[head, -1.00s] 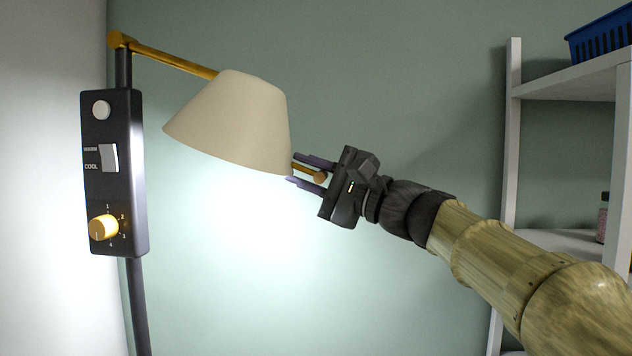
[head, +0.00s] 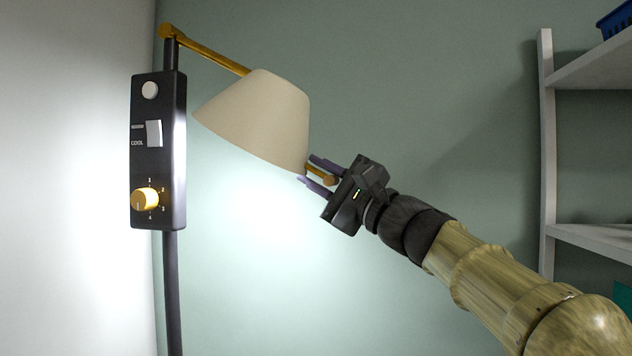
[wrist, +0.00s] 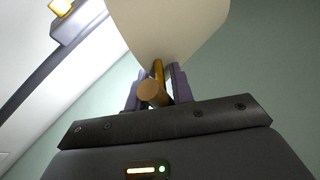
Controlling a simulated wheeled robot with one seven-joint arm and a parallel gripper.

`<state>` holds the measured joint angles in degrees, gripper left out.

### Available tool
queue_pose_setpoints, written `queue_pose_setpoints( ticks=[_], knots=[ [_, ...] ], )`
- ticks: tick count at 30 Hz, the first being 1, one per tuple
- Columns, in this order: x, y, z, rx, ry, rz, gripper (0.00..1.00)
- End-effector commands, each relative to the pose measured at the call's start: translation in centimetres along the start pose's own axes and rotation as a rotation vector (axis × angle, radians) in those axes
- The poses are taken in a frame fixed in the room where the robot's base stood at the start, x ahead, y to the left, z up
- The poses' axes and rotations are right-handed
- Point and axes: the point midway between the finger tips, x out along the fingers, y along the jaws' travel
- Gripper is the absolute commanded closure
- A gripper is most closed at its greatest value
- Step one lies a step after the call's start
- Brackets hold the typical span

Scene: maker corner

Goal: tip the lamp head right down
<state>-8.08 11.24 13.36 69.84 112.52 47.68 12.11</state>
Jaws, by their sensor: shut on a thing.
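The lamp head is a cream cone shade (head: 255,118) at the end of a brass arm (head: 210,53). It leans, with its wide rim down and to the left. A short brass handle (head: 328,180) sticks out at the shade's lower right edge; its round end (wrist: 153,94) shows in the wrist view. My gripper (head: 313,171) is shut on this handle, one purple finger on each side. In the wrist view the shade (wrist: 170,28) lies just beyond the fingers. The bulb is hidden, but light falls on the wall below.
A black control box (head: 158,180) with a round button, a rocker switch and a yellow knob (head: 145,199) is on the lamp's post (head: 172,290) at left. White shelves (head: 590,70) with a blue basket (head: 617,22) stand at right. The wall between is bare.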

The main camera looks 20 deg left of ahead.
Motion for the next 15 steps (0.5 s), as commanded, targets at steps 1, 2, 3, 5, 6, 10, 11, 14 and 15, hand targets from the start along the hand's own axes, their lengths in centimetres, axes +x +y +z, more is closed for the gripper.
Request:
queue_pose_setpoints(
  ticks=[1,2,3,5,6,10,11,14,15],
  knots=[
    [0.07,0.46,-0.10,0.009,-0.002,0.007,1.00],
    [0.07,0.49,-0.12,0.010,-0.001,0.008,1.00],
    [0.07,0.53,-0.15,0.010,-0.001,0.009,1.00],
    [0.06,0.60,-0.18,0.010,-0.001,0.010,1.00],
    [0.06,0.64,-0.20,0.010,-0.001,0.011,0.75],
    [0.03,0.61,-0.23,0.008,0.000,0.011,0.60],
    [0.03,0.59,-0.23,0.007,0.001,0.010,0.60],
    [0.01,0.52,-0.23,0.006,0.001,0.009,0.60],
    [0.00,0.49,-0.23,0.005,0.002,0.009,0.60]
  ],
)
